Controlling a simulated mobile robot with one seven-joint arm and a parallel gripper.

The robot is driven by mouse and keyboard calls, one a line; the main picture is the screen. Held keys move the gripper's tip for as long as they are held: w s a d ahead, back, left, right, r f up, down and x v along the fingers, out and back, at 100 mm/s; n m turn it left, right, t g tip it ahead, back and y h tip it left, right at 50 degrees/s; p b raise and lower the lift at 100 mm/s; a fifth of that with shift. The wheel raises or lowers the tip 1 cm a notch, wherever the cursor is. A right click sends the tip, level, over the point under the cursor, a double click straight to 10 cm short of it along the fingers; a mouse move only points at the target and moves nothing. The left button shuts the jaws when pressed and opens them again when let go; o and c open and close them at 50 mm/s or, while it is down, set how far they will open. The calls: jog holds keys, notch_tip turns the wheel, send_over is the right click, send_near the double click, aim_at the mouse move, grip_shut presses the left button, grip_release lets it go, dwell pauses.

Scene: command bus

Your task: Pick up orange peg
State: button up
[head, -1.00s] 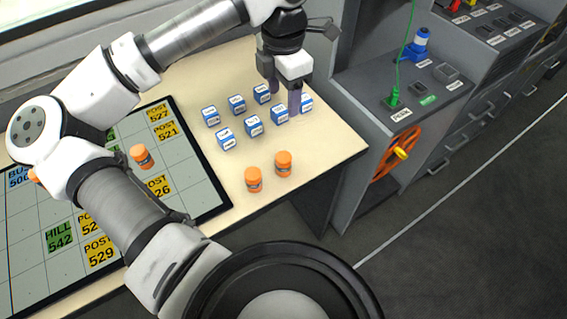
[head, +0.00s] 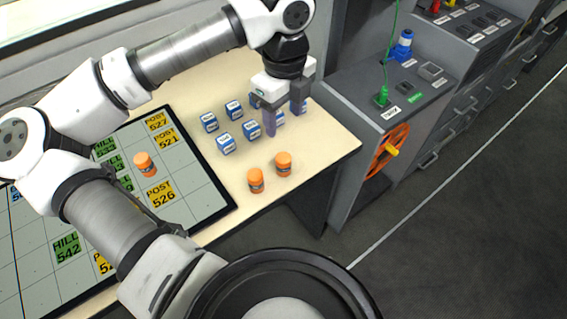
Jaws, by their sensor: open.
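Two orange pegs stand upright side by side on the cream table (head: 320,150) near its front edge: a left peg (head: 256,181) and a right peg (head: 283,164). Another orange peg (head: 145,164) stands on the grid board to the left. My gripper (head: 285,122) is open and empty, pointing down above the blue-and-white blocks, just behind the two pegs. Its fingers hide some of the blocks. It touches no peg that I can see.
Several blue-and-white blocks (head: 225,144) stand in rows behind the two pegs. The grid board (head: 205,205) with labelled tiles covers the table's left. A grey console (head: 345,105) with an orange wheel (head: 386,152) stands at the right.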

jog(key=p, duration=0.1)
send_over(283, 158)
jog(key=f, duration=0.8)
jog(key=shift+w+d, duration=0.15)
jog(key=shift+w, duration=0.1)
jog(key=shift+s+f+p, duration=0.2)
jog(key=shift+f+p, duration=1.05)
jog(key=shift+f, duration=1.5)
jog(key=c, duration=1.1)
jog(key=shift+r, duration=0.1)
